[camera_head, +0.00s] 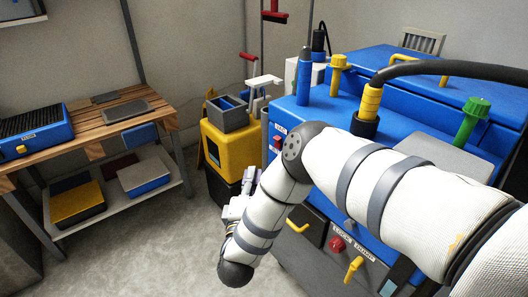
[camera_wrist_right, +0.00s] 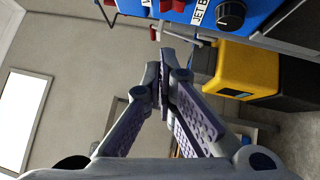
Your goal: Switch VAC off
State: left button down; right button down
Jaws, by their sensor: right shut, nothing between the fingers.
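The blue machine (camera_head: 400,75) stands at the right in the head view. Its front panel has a small white label (camera_head: 280,130) with a red switch (camera_head: 277,143) under it, just left of my right arm's elbow. In the right wrist view the blue panel (camera_wrist_right: 265,8) shows at the top, with a red switch (camera_wrist_right: 178,5) between a cut-off label starting with V and a JET B label (camera_wrist_right: 200,12). My right gripper (camera_wrist_right: 164,75) is shut and empty, apart from the panel. In the head view it (camera_head: 248,180) is partly hidden by my arm. My left gripper is not in view.
A yellow bucket cart (camera_head: 222,143) with a grey tray stands behind my right gripper. A wooden workbench (camera_head: 95,125) with a blue box (camera_head: 35,135) stands at left. A black hose (camera_head: 450,70) arches over the machine. The floor (camera_head: 150,255) in the middle is clear.

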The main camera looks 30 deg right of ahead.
jog(key=w+d+r, duration=0.1)
jog(key=w+d, duration=0.4)
jog(key=d, duration=0.3)
jog(key=shift+w+d+r, duration=0.15)
jog(key=shift+w+r, duration=0.15)
jog(key=shift+w, duration=0.05)
